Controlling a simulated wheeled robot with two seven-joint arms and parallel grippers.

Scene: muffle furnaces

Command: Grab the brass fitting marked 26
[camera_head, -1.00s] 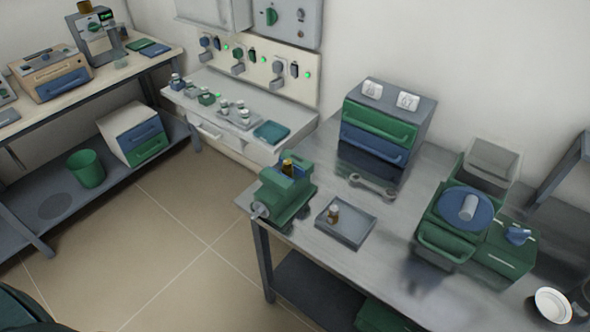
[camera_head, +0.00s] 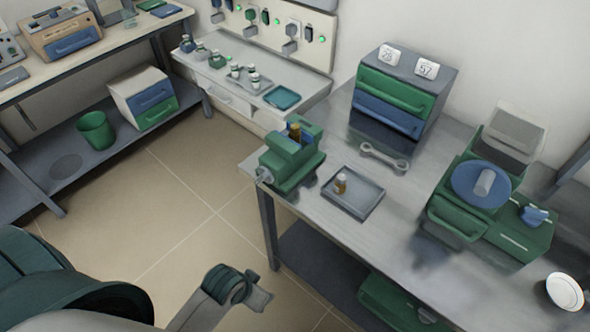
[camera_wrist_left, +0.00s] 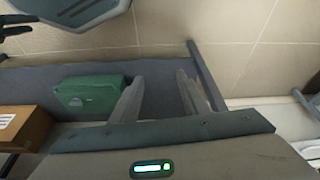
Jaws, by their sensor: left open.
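One small brass fitting (camera_head: 341,184) stands upright in a shallow grey tray (camera_head: 357,208) on the metal workbench. A second brass piece (camera_head: 295,132) stands in the jaws of the green vise (camera_head: 287,165) at the bench's left corner. No number can be read on either piece. My left gripper shows in the left wrist view (camera_wrist_left: 158,92), open, with nothing between its fingers and the lower bench shelf beyond them. In the head view, parts of my arm are at the bottom left, away from both pieces. My right gripper is not seen.
A drawer cabinet (camera_head: 407,88) with two number tags stands behind a wrench (camera_head: 384,157). Green equipment with a blue disc (camera_head: 481,186) stands to the right. A white dish (camera_head: 564,291) is at far right. A green case (camera_wrist_left: 90,96) lies on the lower shelf.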

